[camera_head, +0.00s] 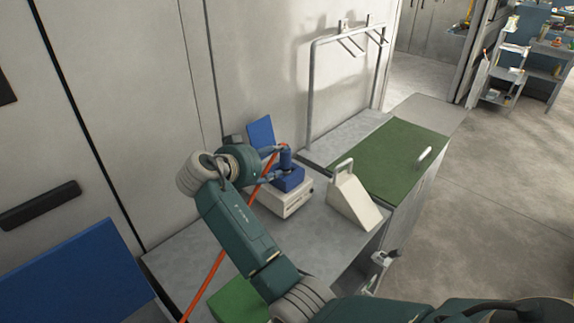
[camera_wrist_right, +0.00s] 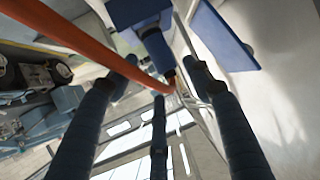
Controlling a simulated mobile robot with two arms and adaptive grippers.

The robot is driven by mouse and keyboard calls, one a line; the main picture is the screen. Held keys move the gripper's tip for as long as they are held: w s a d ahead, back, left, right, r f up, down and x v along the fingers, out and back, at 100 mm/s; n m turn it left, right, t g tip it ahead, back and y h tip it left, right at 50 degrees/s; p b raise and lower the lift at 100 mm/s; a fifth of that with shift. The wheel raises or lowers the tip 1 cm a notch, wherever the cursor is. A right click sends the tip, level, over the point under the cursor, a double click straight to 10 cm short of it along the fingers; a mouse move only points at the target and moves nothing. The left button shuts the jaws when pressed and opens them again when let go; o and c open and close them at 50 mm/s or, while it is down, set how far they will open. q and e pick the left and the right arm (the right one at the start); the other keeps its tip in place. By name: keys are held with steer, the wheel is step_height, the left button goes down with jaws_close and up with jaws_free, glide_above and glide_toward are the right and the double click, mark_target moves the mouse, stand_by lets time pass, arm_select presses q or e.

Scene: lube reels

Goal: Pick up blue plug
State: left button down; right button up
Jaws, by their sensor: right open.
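The blue plug (camera_head: 287,157) stands upright over a blue block (camera_head: 290,182) on a white box on the bench. My right gripper (camera_head: 279,161) reaches it from the left with its fingers spread and open. In the wrist view a blue plug-like body (camera_wrist_right: 155,45) with an orange end lies beyond the open fingers (camera_wrist_right: 158,78). Nothing is visibly clamped between them. An orange cable (camera_head: 212,272) runs down from near the gripper; it crosses the upper left of the wrist view (camera_wrist_right: 60,30). Whether a finger touches the plug cannot be told. My left gripper is out of view.
The white box (camera_head: 285,203) sits on the grey bench. A cream wedge with a handle (camera_head: 353,207) stands to its right, then a green mat (camera_head: 390,160) and a metal rack (camera_head: 311,95). A blue panel (camera_head: 261,131) stands behind, near the wall.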

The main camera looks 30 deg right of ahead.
mark_target(285, 158)
steer(key=shift+x, duration=0.8)
steer(key=shift+w+d+f+p, duration=0.15)
steer(key=shift+d+f+p, duration=0.05)
steer(key=shift+d+p, duration=0.2)
steer(key=p+x, duration=0.1)
steer(key=x, duration=0.2)
steer(key=shift+d+f+p, duration=0.2)
steer(key=shift+f+p, duration=0.05)
steer(key=shift+p, duration=0.1)
steer(key=shift+w+d+f, duration=0.2)
steer(key=shift+d+f, duration=0.2)
steer(key=shift+a, duration=0.1)
steer(key=c, duration=0.3)
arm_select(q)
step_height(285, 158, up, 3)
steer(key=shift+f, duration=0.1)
arm_select(e)
steer(key=shift+r, duration=0.1)
steer(key=c, duration=0.9)
